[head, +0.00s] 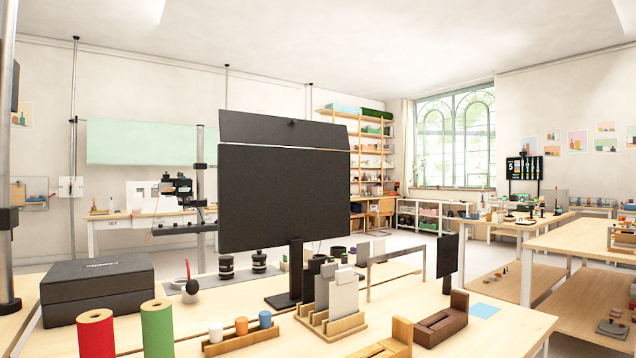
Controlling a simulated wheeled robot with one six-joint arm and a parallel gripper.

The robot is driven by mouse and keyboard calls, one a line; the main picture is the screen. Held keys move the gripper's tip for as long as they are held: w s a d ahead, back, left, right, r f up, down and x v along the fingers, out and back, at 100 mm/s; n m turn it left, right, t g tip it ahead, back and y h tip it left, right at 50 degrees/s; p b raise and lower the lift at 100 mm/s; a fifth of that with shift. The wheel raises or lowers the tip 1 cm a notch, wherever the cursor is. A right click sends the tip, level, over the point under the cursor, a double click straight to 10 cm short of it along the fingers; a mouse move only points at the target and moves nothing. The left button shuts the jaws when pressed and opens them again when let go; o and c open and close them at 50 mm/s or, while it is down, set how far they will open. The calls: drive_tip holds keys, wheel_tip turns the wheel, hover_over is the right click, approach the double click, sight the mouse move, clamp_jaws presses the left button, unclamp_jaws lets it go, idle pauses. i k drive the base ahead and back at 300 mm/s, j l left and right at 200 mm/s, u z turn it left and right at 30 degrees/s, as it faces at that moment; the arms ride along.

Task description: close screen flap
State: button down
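The screen (284,200) is a large dark panel on a black post and flat base, standing on the near wooden table. Its flap (260,129) is a narrower dark panel along the screen's top edge. The flap stands up above that edge, leaning at a slight angle, with a thin light gap between the two. A small dark knob (292,122) sits near the middle of the flap. I cannot make out my gripper in this view, and nothing is seen touching the flap.
The near table (400,310) is crowded: a black box (97,289), red (96,333) and green (157,328) spools, a wooden rack (331,322) with upright cards, and a smaller dark panel (447,256). The air above and around the flap looks clear.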

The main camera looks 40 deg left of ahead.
sight(236, 126)
drive_tip(key=i+l+u, duration=0.25)
drive_tip(key=u, duration=0.2)
drive_tip(key=i+l+u, duration=0.25)
drive_tip(key=u, duration=0.25)
drive_tip(key=i+l+u, duration=0.1)
drive_tip(key=l+u, duration=0.8)
drive_tip(key=i+l, duration=0.05)
drive_tip(key=l, duration=0.05)
